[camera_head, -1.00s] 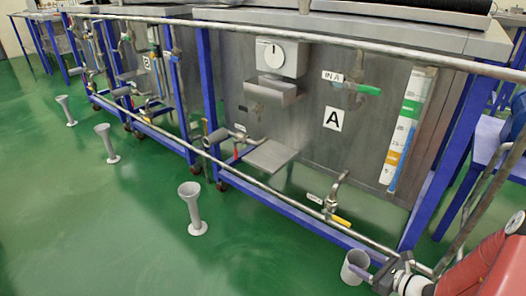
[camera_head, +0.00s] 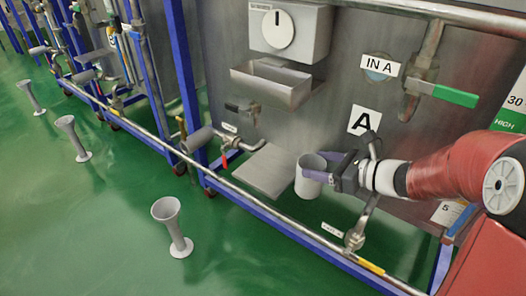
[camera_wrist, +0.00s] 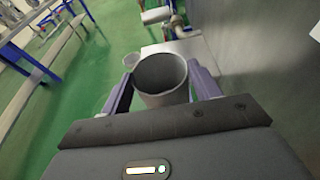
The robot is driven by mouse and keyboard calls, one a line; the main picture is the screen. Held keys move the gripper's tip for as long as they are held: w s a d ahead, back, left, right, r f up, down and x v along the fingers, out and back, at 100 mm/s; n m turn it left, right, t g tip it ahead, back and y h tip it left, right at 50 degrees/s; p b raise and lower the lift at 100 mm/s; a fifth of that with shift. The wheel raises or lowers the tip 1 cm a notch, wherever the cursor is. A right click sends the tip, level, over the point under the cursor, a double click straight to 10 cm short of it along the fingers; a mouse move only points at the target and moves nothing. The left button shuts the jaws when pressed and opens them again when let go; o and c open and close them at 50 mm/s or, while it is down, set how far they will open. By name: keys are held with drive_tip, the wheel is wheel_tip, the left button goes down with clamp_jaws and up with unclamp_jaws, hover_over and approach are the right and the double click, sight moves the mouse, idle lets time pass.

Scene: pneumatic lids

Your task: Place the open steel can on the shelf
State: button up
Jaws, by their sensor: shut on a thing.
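The open steel can (camera_head: 309,178) is a grey cylinder with an open top, held upright. My gripper (camera_head: 318,170) is shut on it from the right, with purple fingers on either side. In the wrist view the can (camera_wrist: 161,82) sits between the two fingers of my gripper (camera_wrist: 162,88), and its inside looks empty. The shelf (camera_head: 262,170) is a flat grey metal plate on the front of the tank marked A. The can is just right of the shelf's right edge. In the wrist view the shelf (camera_wrist: 200,48) shows beyond the can.
A pipe valve with a red handle (camera_head: 225,158) is left of the shelf. A metal trough (camera_head: 271,82) and dial box (camera_head: 290,32) are above it. A tap (camera_head: 355,238) is below my gripper. A blue rail runs along the front. Grey funnel stands (camera_head: 172,226) are on the green floor.

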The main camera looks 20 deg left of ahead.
drive_tip(key=w+a, duration=0.3)
drive_tip(key=a, duration=0.5)
drive_tip(key=w+a, duration=0.3)
drive_tip(key=a, duration=0.5)
drive_tip(key=shift+f+b, duration=0.25)
drive_tip(key=shift+b, duration=0.05)
drive_tip(key=shift+f, duration=0.1)
drive_tip(key=o, duration=1.4)
drive_tip(key=shift+o, duration=0.2)
